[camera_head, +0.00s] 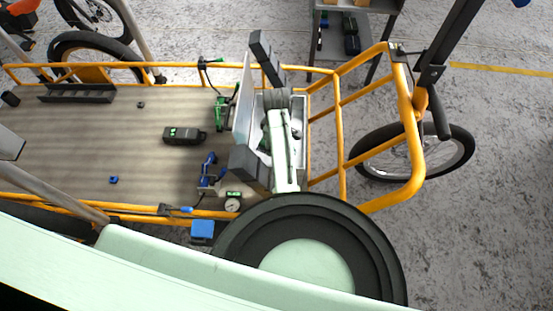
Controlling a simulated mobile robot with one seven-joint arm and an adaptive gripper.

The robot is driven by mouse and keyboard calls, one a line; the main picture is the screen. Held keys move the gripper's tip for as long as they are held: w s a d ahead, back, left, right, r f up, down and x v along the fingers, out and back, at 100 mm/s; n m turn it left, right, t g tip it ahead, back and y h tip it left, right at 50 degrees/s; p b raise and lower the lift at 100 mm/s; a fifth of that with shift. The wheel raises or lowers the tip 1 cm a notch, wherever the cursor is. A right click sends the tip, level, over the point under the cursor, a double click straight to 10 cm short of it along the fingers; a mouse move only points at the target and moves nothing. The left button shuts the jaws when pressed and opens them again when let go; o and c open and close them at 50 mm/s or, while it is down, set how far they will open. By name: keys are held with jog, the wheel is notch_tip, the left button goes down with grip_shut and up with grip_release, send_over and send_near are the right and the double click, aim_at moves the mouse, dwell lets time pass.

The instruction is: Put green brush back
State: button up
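No brush can be picked out for sure. A green and black tool (222,110) lies on the cargo deck, left of a white bin (299,105). The arm hides part of the bin's inside.
The cargo bike deck (80,140) has orange rails (340,130) around it. On it are a black device (184,135), a blue tool (208,167), a small blue piece (113,180) and a round gauge (232,204). A grey shelf (386,6) stands behind. Much of the deck's left is clear.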

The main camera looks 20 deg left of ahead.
notch_tip(320, 180, down, 8)
jog(key=shift+r, duration=0.1)
dwell(0.4)
jog(key=o, duration=1.1)
jog(key=shift+f, duration=0.2)
jog(key=shift+r, duration=0.1)
notch_tip(320, 180, up, 12)
jog(key=shift+r+b, duration=0.1)
jog(key=shift+b, duration=0.2)
